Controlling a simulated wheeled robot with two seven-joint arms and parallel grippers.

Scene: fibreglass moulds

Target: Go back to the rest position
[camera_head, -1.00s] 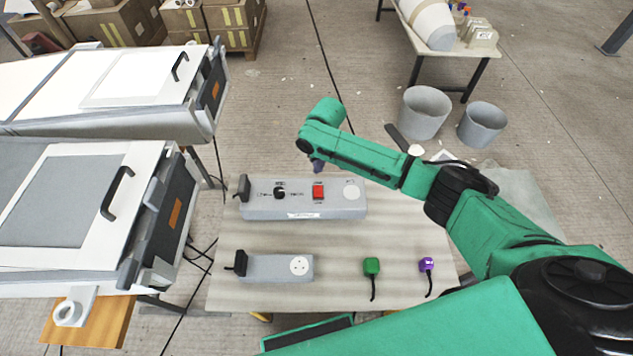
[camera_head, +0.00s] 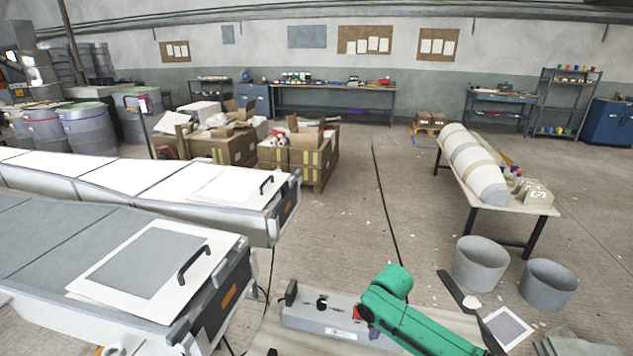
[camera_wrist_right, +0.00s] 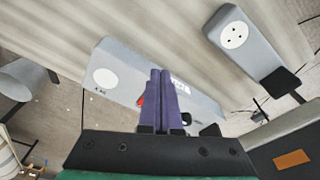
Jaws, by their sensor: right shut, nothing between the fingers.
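My right arm reaches in from the bottom right of the head view, and its gripper (camera_head: 373,332) hangs in front of the grey control box, partly hidden by the green wrist. In the right wrist view its two purple fingers (camera_wrist_right: 161,76) are pressed together with nothing between them. The grey control box (camera_head: 318,321) has a black knob (camera_head: 322,303) and a red switch (camera_head: 357,313). In the wrist view the box (camera_wrist_right: 120,65) lies beyond the fingers, which cover part of it. I cannot tell the gap between them. My left gripper is out of view.
A grey socket box (camera_wrist_right: 252,45) shows in the wrist view. Two long machines with white hatches (camera_head: 160,262) fill the left. Two grey buckets (camera_head: 480,264) stand on the floor at right, by a table (camera_head: 500,209) with a large mould. The floor at centre is clear.

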